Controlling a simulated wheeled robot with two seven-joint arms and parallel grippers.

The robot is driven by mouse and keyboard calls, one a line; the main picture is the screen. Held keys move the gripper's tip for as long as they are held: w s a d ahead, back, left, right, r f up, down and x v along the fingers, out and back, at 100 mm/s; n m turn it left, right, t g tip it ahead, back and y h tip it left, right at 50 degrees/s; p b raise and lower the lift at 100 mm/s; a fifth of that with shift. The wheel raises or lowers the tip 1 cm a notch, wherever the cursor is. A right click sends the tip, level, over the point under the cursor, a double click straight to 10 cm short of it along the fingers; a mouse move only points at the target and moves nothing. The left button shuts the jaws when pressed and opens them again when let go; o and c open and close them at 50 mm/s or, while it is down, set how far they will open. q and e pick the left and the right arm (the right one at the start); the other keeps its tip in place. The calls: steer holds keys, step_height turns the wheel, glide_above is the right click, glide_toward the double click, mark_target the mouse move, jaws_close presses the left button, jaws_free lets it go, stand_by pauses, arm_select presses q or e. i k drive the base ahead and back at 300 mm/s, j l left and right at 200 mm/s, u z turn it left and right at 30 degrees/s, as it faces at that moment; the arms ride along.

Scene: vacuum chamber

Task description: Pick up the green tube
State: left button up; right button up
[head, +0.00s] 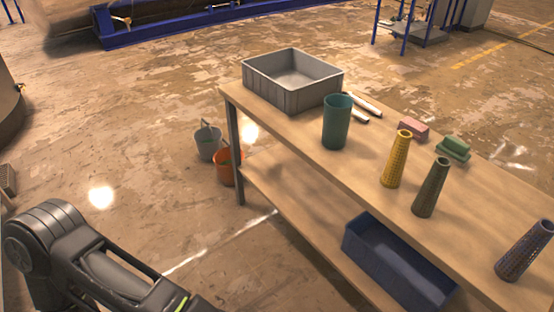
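A dark green tapered, textured tube (431,187) stands upright on the wooden table (290,130), with its narrow open end up. A yellow tube (397,159) of the same shape stands to its left. A dark grey-purple tube (525,250) stands at the right near the table's front edge. A wide teal-green cup (337,121) stands further left on the table. My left arm enters at the lower left, over the floor and apart from the table. Neither of my grippers is visible.
A grey crate (258,84) sits at the table's far left end, with white-and-dark tools (366,105) beside it. A pink block (414,128) and a green block (455,146) lie behind the tubes. A blue bin (353,246) is on the lower shelf. Grey (207,146) and orange (224,172) buckets stand on the floor.

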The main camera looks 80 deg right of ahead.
mark_target(424, 205)
steer(key=z, duration=4.15)
steer(key=k+j, duration=0.15)
steer(key=k, duration=0.35)
steer(key=k+j, duration=0.2)
steer(key=k, duration=0.25)
